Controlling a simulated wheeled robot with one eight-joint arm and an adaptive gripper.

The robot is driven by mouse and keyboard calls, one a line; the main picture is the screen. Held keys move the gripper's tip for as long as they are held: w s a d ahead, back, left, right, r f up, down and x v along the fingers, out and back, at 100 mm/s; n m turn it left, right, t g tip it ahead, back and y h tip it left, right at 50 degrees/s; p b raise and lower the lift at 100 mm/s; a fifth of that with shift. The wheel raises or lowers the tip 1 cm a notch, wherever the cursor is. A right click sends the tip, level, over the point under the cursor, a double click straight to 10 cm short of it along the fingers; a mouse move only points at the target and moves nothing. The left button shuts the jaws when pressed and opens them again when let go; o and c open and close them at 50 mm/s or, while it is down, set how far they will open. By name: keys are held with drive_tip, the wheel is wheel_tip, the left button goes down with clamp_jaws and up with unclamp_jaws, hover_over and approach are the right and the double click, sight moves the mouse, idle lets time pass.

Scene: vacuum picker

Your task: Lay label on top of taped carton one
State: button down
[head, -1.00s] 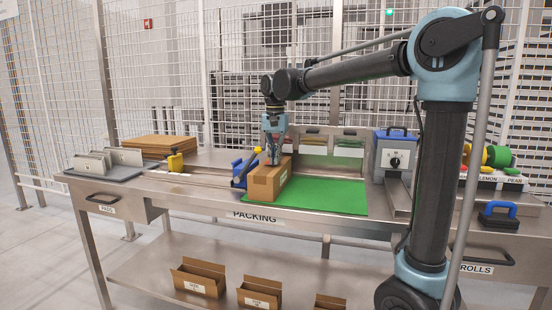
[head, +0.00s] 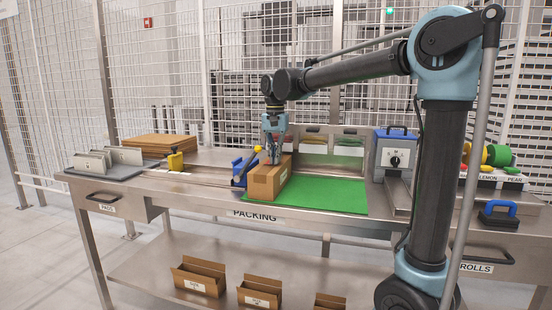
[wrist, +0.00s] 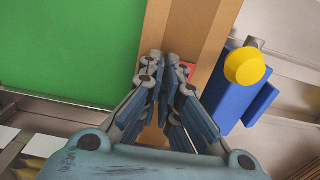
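The taped carton (head: 265,183) is a closed brown box with a tape strip along its top, at the left end of the green mat. My gripper (head: 273,158) points down over the carton's top. In the wrist view my gripper (wrist: 163,60) has its fingertips close together over the carton top (wrist: 215,22). A small red patch (wrist: 187,69), possibly the label, shows beside the right fingertip and is partly hidden by it. I cannot tell whether it lies on the carton or touches the fingers.
A blue holder with a yellow knob (wrist: 247,67) stands close beside the carton. The green mat (head: 325,194) is clear to the right. A grey box with a dial (head: 394,158) stands at the back right. Flat brown sheets (head: 158,144) lie at the back left.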

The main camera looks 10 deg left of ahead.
drive_tip(key=shift+f, duration=0.15)
idle(0.4)
drive_tip(key=c, duration=1.7)
unclamp_jaws()
drive_tip(key=shift+o, duration=0.3)
drive_tip(key=o, duration=0.6)
drive_tip(key=shift+o, duration=0.2)
wheel_tip(320, 180, up, 8)
idle(0.5)
